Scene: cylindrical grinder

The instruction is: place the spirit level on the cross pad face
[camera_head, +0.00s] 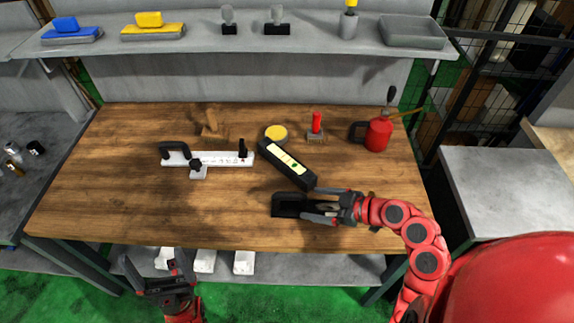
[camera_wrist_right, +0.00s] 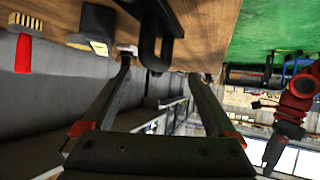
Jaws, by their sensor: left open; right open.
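A long black bar with a pale green and white label, apparently the spirit level (camera_head: 287,163), lies diagonally at the middle of the table. Left of it is a white bar fixture (camera_head: 225,159) with a black handle and a black knob. A short white pad (camera_head: 199,173) juts from its front side; it looks like the cross pad. My right gripper (camera_head: 308,207) is open, low over the table's front right, pointing left, beside a black bracket-like piece (camera_head: 288,203). In the right wrist view a black loop-shaped piece (camera_wrist_right: 148,45) shows between the fingers. My left gripper (camera_head: 157,270) is open and empty before the front edge.
Behind are a wooden piece (camera_head: 211,124), a yellow round tin (camera_head: 276,133), a red-handled tool (camera_head: 316,125) and a red oil can (camera_head: 377,135). A shelf (camera_head: 205,45) above holds several items. The table's left (camera_head: 100,190) and front middle are clear.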

